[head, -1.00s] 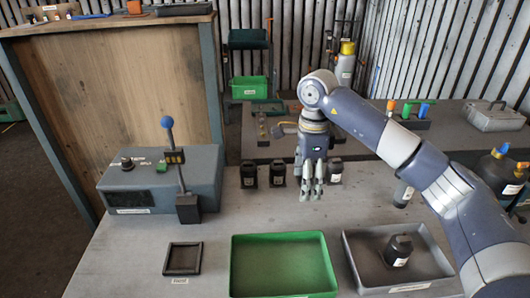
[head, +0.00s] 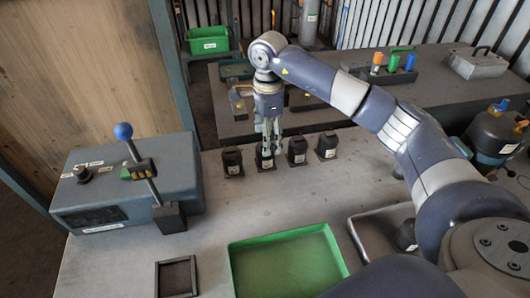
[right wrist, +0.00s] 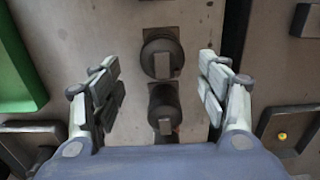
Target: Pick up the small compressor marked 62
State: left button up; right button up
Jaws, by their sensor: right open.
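Several small black compressors stand in a row on the grey bench: a left one (head: 232,162), a second one (head: 265,161), a third one (head: 298,152) and a right one (head: 327,146). Their labels are too small to read. My right gripper (head: 270,145) points down over the second one and partly hides it. In the right wrist view my right gripper (right wrist: 163,88) is open. A nearer dark round-topped part (right wrist: 165,103) and a farther one (right wrist: 162,55) show between its fingers, with gaps on both sides. My left gripper is out of view.
A green tray (head: 232,268) and a small black frame (head: 157,278) lie in front. A grey tray (head: 354,240) holds another black compressor (head: 405,236), partly hidden by my arm. A grey control box with a blue-knobbed lever (head: 123,131) stands left. Bench between is clear.

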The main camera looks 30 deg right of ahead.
jog(key=f, duration=0.1)
jog(key=f+p, duration=0.1)
jog(key=f, duration=0.1)
jog(key=f+p, duration=0.1)
jog(key=f, duration=0.1)
jog(key=shift+w+a, duration=0.2)
jog(key=shift+a, duration=0.05)
jog(key=shift+f, duration=0.2)
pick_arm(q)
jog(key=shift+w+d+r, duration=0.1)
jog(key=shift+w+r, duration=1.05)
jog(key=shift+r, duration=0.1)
pick_arm(e)
jog(key=shift+f, duration=0.1)
jog(key=shift+c, duration=1.1)
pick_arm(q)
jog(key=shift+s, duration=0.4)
pick_arm(e)
jog(key=shift+w, duration=0.1)
jog(key=c, duration=1.4)
